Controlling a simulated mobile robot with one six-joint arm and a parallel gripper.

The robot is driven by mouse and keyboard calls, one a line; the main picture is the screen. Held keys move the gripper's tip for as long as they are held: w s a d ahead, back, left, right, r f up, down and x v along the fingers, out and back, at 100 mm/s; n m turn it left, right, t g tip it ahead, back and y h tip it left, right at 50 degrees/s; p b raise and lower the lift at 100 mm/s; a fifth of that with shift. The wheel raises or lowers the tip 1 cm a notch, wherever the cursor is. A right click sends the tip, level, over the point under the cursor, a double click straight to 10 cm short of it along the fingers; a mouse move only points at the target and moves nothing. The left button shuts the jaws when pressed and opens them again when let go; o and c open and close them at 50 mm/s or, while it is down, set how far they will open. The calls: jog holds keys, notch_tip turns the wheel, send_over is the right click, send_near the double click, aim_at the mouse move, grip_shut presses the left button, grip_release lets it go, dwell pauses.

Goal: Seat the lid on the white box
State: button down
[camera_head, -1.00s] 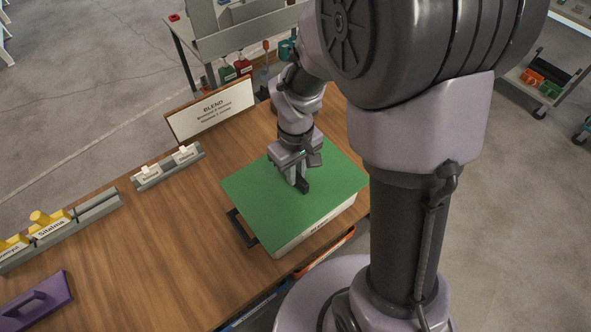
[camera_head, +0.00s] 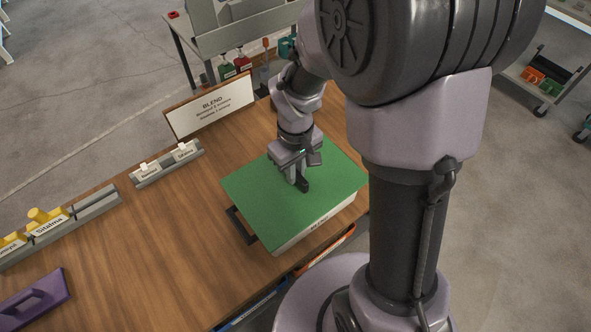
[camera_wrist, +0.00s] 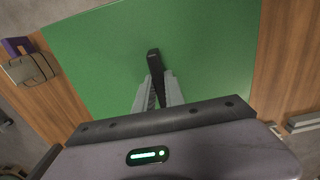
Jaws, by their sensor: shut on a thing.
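The lid (camera_head: 265,202) is a flat green panel with a dark handle in its middle. It lies over the white box (camera_head: 312,226), whose front wall shows below the lid's near edge. Whether the lid is fully down on the rim I cannot tell. My gripper (camera_head: 302,184) points down at the lid's centre and is shut on the dark handle. In the wrist view the fingers (camera_wrist: 158,88) close on the handle (camera_wrist: 153,60), and the green lid (camera_wrist: 100,65) fills most of the view. The box's inside is hidden.
A dark frame (camera_head: 239,225) shows at the box's left side on the wooden table. A purple lid with a handle (camera_head: 36,299) lies at the near left. Grey racks (camera_head: 168,163) with labelled pieces and a BLEND sign (camera_head: 211,106) stand along the back. The table's middle left is clear.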

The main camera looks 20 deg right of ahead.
jog(key=shift+f+b, duration=0.45)
jog(key=shift+f, duration=0.15)
jog(key=c, duration=1.3)
grip_release()
notch_tip(320, 180, up, 18)
jog(key=p, duration=0.7)
jog(key=s+a+m+t+b, duration=0.1)
jog(key=s+m+t+b, duration=0.1)
jog(key=s+b, duration=0.1)
jog(key=s+a+f+m+t+y+b, duration=0.1)
jog(key=s+m+t+b, duration=0.1)
jog(key=s+m+b, duration=0.1)
jog(key=s+a+f+m+t+y+b, duration=0.1)
jog(key=s+a+m+b, duration=0.1)
jog(key=s+b, duration=0.3)
jog(key=shift+s+f+m+t, duration=0.1)
jog(key=shift+s+m+t, duration=0.35)
jog(key=shift+s, duration=0.4)
